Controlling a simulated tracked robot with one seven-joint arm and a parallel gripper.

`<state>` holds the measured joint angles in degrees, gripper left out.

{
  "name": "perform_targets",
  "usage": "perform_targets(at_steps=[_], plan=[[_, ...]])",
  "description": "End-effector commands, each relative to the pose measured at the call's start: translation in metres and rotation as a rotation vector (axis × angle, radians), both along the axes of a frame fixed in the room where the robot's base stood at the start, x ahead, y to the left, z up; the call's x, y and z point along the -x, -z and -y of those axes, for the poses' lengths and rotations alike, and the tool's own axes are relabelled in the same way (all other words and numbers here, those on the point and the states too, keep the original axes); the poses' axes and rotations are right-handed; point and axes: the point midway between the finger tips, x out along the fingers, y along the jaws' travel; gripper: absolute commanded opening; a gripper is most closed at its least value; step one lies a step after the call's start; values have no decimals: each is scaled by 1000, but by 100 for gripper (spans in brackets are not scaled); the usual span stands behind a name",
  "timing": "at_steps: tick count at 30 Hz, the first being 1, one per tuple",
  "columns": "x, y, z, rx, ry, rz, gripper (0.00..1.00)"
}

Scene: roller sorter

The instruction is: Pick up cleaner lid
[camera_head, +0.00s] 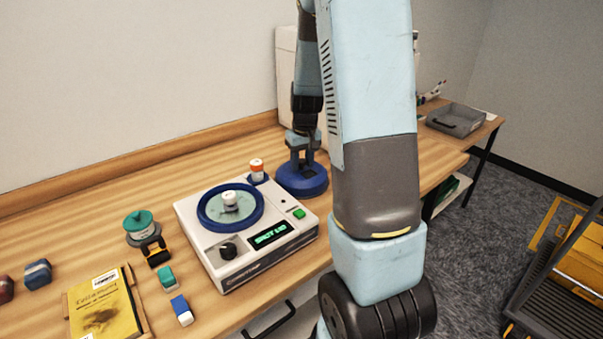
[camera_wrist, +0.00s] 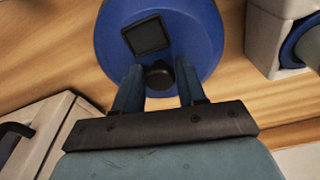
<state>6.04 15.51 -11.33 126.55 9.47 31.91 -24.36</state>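The cleaner lid (camera_head: 303,184) is a thick blue disc lying on the wooden table beside the cleaner's back right side. In the wrist view the lid (camera_wrist: 206,40) fills the upper middle, with a dark square panel and a black knob (camera_wrist: 158,76) on top. My gripper (camera_head: 303,157) points down over the lid. In the wrist view my gripper (camera_wrist: 159,70) has its two fingers on either side of the knob, apparently with thin gaps. The white cleaner (camera_head: 246,270) stands left of the lid, its blue-rimmed round basin uncovered and holding a small white item.
An orange-capped bottle (camera_head: 257,168) stands by the cleaner's back edge, close to the lid. A teal-topped container (camera_head: 139,224), small blocks and a yellow booklet (camera_head: 104,305) lie to the left. A grey tray (camera_head: 456,119) sits on the far-right table.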

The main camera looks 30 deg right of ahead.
Motion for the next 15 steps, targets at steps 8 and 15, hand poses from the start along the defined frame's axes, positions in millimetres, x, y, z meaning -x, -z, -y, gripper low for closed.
perform_targets(at_steps=[8, 15], plan=[[0, 0, 0, 0, 0, 0, 13], [0, 0, 0, 0, 0, 0, 0]])
